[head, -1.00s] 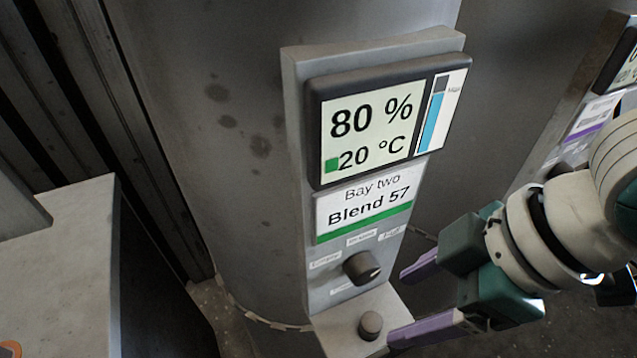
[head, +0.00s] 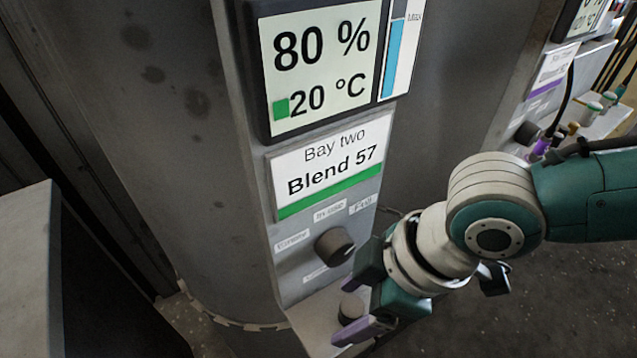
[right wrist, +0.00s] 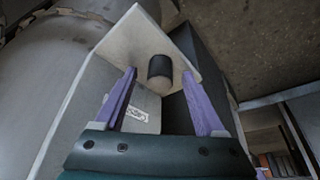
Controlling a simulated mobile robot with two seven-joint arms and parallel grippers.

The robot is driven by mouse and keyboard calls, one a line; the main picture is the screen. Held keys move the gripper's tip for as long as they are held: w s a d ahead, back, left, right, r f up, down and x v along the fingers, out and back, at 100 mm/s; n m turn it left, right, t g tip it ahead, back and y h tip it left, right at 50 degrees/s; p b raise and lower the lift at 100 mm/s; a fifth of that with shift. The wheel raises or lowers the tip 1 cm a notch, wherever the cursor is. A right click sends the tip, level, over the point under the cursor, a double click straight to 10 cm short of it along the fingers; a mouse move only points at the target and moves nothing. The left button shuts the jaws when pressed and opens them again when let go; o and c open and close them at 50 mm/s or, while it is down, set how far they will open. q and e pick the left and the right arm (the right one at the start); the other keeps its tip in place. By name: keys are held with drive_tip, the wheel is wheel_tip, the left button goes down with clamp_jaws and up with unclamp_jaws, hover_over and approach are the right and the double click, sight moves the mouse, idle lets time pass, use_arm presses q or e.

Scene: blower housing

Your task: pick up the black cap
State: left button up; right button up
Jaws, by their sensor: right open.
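The black cap (head: 351,307) is a short dark cylinder standing on the small light ledge (head: 312,318) at the foot of the Bay two panel. My right gripper (head: 352,303) is open around the cap in the head view, with one purple finger in front and the other mostly hidden behind the dark finger base. In the right wrist view the cap (right wrist: 160,68) shows between the two purple fingertips, with a gap on each side. It has a paler rounded end there. I cannot tell how far the fingers reach along it. My left gripper is not in view.
A dark knob (head: 334,246) sits on the panel just above the ledge, close to my right gripper. The Bay two label (head: 330,165) and display (head: 325,60) are higher up. A grey block (head: 30,270) stands at left. Another panel with small items is at upper right.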

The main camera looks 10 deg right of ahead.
drive_tip(key=shift+c, duration=0.4)
clamp_jaws()
